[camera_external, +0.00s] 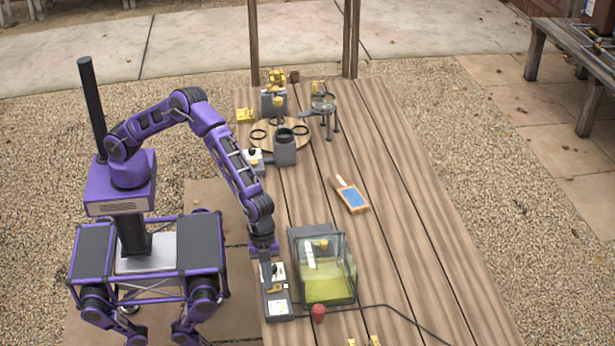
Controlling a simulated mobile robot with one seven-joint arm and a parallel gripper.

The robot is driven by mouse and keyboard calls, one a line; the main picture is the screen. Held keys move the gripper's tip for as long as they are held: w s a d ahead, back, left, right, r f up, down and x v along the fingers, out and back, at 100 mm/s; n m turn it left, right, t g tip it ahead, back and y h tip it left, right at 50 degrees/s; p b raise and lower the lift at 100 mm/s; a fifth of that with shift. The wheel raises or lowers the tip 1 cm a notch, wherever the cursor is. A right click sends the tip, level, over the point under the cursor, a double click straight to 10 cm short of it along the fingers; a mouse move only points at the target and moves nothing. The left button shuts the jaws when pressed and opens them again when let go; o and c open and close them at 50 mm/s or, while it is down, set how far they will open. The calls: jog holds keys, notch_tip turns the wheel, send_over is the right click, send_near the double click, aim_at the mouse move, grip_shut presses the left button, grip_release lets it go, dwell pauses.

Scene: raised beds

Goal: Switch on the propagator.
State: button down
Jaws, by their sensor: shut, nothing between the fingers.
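A clear-walled box with a yellow-green floor (330,290), which looks like the propagator, stands near the front of the wooden table. A grey unit with pale labels (278,307) lies along its left side. My gripper (266,262) points down over the far part of this unit, at the left of the clear box. Its fingers are shut and hold nothing. They are small and dark here, and I cannot tell whether they touch the unit. Any switch under them is hidden or too small to make out.
A black cable (385,308) runs right from the front of the box, past a small red piece (318,313). A blue-faced wooden tool (351,197) lies mid-table. A round board (262,127), a dark grey cup (285,152) and a glass-topped stand (323,103) are farther back. The table's right side is clear.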

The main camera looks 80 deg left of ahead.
jog(key=shift+w, duration=0.15)
jog(key=shift+w+r, duration=0.15)
jog(key=shift+w, duration=0.5)
jog(key=shift+r+p, duration=0.45)
jog(key=shift+r, duration=0.1)
jog(key=s+p+v, duration=0.1)
jog(key=s+v, duration=0.1)
jog(key=v, duration=1)
jog(key=shift+s+d+r, duration=0.25)
jog(key=shift+d+r, duration=0.05)
jog(key=shift+r, duration=0.1)
